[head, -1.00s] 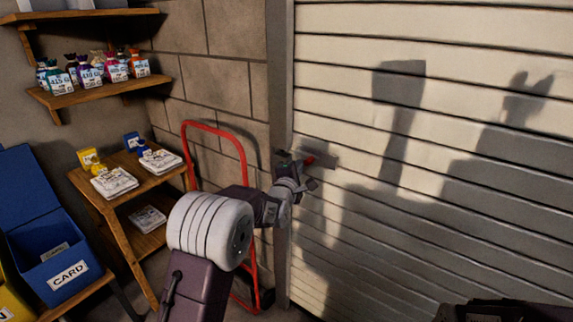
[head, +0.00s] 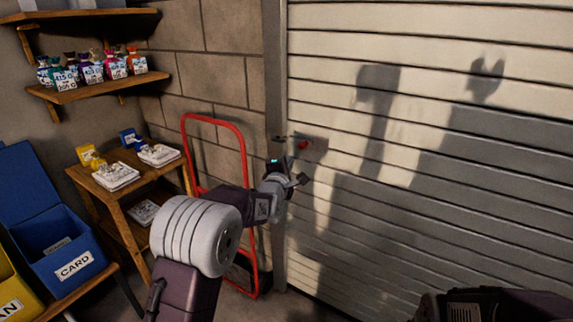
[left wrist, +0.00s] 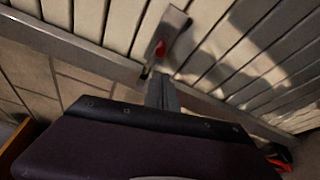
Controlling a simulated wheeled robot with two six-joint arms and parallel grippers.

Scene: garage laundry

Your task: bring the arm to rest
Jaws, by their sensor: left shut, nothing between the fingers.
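My left arm comes in from the lower left of the head view, and its gripper (head: 297,181) is in front of the roller door's left edge. The gripper is shut and empty. In the left wrist view the closed fingers (left wrist: 162,95) point toward the door. A red knob on a grey plate (head: 303,145) on the door is just above and beyond the gripper, apart from it. The knob shows in the left wrist view too (left wrist: 160,49). My right gripper is not in view.
A red hand truck (head: 245,150) leans at the block wall behind my left arm. A shelf (head: 100,88) holds several small bags. The roller door (head: 440,110) fills the right.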

